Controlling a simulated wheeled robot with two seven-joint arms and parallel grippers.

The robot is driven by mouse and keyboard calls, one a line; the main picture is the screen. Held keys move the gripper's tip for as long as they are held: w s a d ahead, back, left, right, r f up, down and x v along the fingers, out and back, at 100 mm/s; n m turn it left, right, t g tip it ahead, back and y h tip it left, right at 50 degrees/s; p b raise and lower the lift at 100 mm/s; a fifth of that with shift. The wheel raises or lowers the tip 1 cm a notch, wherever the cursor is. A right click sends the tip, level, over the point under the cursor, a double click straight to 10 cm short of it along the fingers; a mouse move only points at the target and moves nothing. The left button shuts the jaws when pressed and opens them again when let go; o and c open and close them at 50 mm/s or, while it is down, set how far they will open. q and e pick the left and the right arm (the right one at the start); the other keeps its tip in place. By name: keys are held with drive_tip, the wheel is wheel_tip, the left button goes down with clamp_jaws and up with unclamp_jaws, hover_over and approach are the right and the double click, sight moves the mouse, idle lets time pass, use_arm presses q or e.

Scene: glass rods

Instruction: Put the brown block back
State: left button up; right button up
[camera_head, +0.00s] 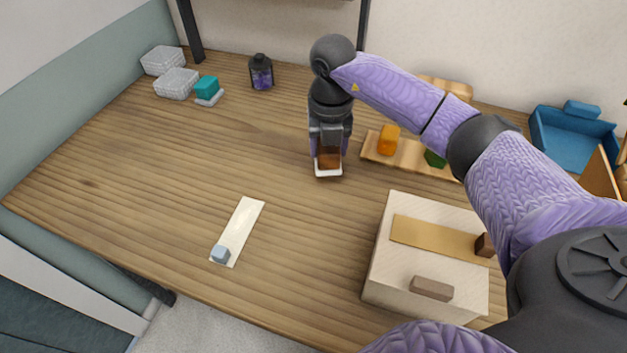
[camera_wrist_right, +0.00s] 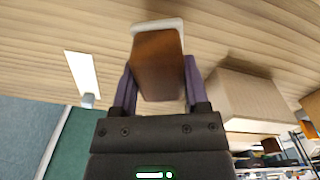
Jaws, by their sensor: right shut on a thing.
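The brown block (camera_head: 328,160) is between the fingers of my right gripper (camera_head: 328,152), over the table's middle. In the right wrist view the brown block (camera_wrist_right: 158,65) fills the gap between the two purple fingers, and my right gripper (camera_wrist_right: 157,88) is shut on it. A small white pad or tray (camera_head: 328,174) shows just below the block, and its rim also shows past the block's end in the wrist view (camera_wrist_right: 157,25). I cannot tell whether the block touches it. My left gripper is not in view.
A wooden board (camera_head: 408,155) with an orange block (camera_head: 389,139) and a green block (camera_head: 434,159) lies right of the gripper. A pale box (camera_head: 385,262) stands front right. A cream strip (camera_head: 243,223) with a blue-grey cube (camera_head: 220,255) lies front left. Left table is mostly clear.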

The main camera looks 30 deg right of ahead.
sight(327, 166)
wheel_tip(327, 166, down, 6)
drive_tip(key=shift+f+b, duration=0.1)
drive_tip(key=shift+b, duration=0.65)
drive_tip(key=o, duration=1.1)
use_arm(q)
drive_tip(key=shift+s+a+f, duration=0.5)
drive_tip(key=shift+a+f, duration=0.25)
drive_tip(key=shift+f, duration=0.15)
use_arm(e)
drive_tip(key=shift+o, duration=0.2)
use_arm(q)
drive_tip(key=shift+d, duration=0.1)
use_arm(e)
drive_tip(key=shift+r, duration=0.35)
wheel_tip(327, 166, up, 12)
drive_tip(key=p, duration=0.3)
drive_tip(key=shift+f, duration=0.15)
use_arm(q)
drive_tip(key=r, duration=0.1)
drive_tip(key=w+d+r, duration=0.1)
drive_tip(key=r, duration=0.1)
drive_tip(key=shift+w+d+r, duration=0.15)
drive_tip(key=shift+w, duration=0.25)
